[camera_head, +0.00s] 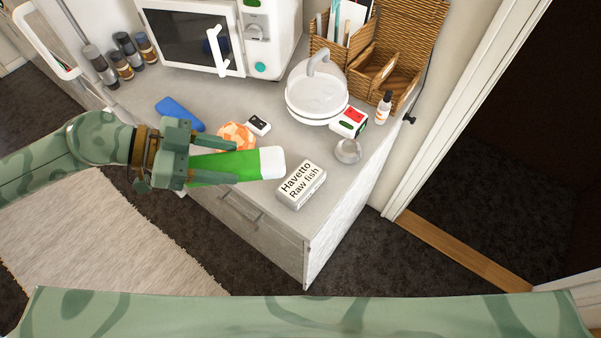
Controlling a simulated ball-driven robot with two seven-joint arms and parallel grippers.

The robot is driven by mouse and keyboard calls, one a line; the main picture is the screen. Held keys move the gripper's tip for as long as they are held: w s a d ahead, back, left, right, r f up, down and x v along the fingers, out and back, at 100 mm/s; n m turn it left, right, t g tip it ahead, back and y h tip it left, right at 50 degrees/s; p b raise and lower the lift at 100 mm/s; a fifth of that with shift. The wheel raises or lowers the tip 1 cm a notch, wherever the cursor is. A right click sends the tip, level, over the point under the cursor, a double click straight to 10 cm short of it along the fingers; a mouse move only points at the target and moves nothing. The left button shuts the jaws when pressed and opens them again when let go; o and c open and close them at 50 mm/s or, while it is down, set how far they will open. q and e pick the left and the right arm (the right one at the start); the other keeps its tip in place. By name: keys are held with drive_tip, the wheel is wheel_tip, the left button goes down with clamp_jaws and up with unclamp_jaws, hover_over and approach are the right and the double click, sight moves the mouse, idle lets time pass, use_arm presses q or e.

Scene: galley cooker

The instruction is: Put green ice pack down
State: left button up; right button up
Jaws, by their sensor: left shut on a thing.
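The green ice pack (224,168) is a flat green slab with a white end, in the middle of the head view. My left gripper (212,158) is shut on it from the left side. The pack points to the right, over the front part of the grey counter (240,202). I cannot tell whether it touches the counter. Part of the pack is hidden by the gripper fingers. My right gripper is not in view.
An orange-and-white ball-like thing (236,132) and a blue slab (180,113) lie just behind the pack. A "Havetto Raw fish" box (301,185) sits to its right. A clear-domed dish (317,92), small metal bowl (347,151) and white microwave (228,68) stand further off.

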use_arm(q)
drive_tip(key=w+d+f, duration=0.1)
drive_tip(key=d, duration=0.1)
drive_tip(key=w+d+f, duration=0.1)
drive_tip(key=d, duration=0.2)
drive_tip(key=w+d+f, duration=0.1)
drive_tip(key=d+f, duration=0.1)
drive_tip(key=shift+w+d+b, duration=0.3)
drive_tip(key=shift+w+b, duration=0.1)
drive_tip(key=b, duration=0.2)
hover_over(295, 180)
drive_tip(key=a, duration=0.1)
drive_tip(key=f, duration=0.4)
drive_tip(key=shift+s+a+f, duration=0.1)
drive_tip(key=shift+s+f, duration=0.2)
drive_tip(key=shift+s, duration=0.05)
drive_tip(key=shift+w+d+f, duration=0.2)
drive_tip(key=shift+d+f, duration=0.15)
drive_tip(key=shift+f, duration=0.05)
drive_tip(key=f, duration=0.1)
drive_tip(key=f+b, duration=0.2)
drive_tip(key=f, duration=0.1)
drive_tip(key=shift+w+d, duration=0.1)
drive_tip(key=shift+d, duration=0.2)
drive_tip(key=shift+r, duration=0.15)
drive_tip(key=o, duration=1)
drive_tip(key=shift+o, duration=0.2)
